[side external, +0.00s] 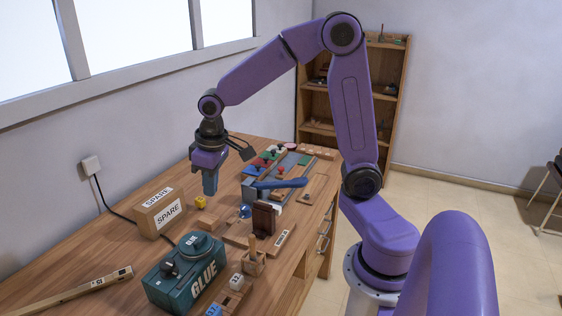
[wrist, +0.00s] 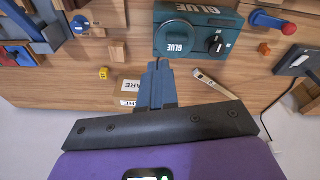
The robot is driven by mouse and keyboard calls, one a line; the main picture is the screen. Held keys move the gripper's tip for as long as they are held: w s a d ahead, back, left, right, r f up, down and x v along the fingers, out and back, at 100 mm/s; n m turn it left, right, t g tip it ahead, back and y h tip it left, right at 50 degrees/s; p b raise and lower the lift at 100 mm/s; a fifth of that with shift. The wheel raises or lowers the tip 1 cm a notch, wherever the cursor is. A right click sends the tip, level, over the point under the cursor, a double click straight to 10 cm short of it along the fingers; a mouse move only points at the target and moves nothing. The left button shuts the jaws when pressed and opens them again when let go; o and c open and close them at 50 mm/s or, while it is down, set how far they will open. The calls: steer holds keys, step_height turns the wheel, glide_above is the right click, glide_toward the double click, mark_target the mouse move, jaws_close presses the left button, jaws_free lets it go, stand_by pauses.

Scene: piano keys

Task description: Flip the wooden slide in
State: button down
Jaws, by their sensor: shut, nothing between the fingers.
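A dark brown wooden piece (side external: 264,218) stands upright on a light wooden base in the middle of the bench in the side view. It is the likeliest wooden slide, but I cannot be sure. My gripper (side external: 210,192) hangs pointing down above the bench, left of and apart from this piece, with its blue-grey fingers together and empty. The fingers also show in the wrist view (wrist: 157,82), close together. I cannot pick out the slide for certain in the wrist view.
A SPARE box (side external: 160,212) stands left of my gripper, and a small yellow cube (side external: 200,202) lies below it. A teal GLUE machine (side external: 185,275) stands in front. A blue lever (side external: 278,183) lies behind the brown piece. A wooden stick (side external: 85,290) lies front left.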

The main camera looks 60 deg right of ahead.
steer(key=w+d+f+m+h, duration=0.15)
steer(key=w+d+m, duration=0.35)
steer(key=d, duration=0.7)
steer(key=w+d+f+m, duration=0.35)
steer(key=w+d, duration=0.45)
steer(key=d, duration=0.5)
steer(key=m+h, duration=0.2)
steer(key=m, duration=0.5)
glide_above(290, 171)
steer(key=w+a, duration=0.2)
steer(key=w, duration=0.1)
step_height(290, 171, down, 5)
steer(key=shift+w+d+r, duration=0.1)
steer(key=shift+d, duration=0.15)
steer(key=x, duration=1)
steer(key=shift+a, duration=0.1)
steer(key=shift+s+a+f, duration=0.15)
steer(key=shift+s+a, duration=0.3)
steer(key=shift+a, duration=0.35)
steer(key=shift+s+a+f, duration=0.15)
steer(key=shift+s+a, duration=0.25)
steer(key=shift+a, duration=0.45)
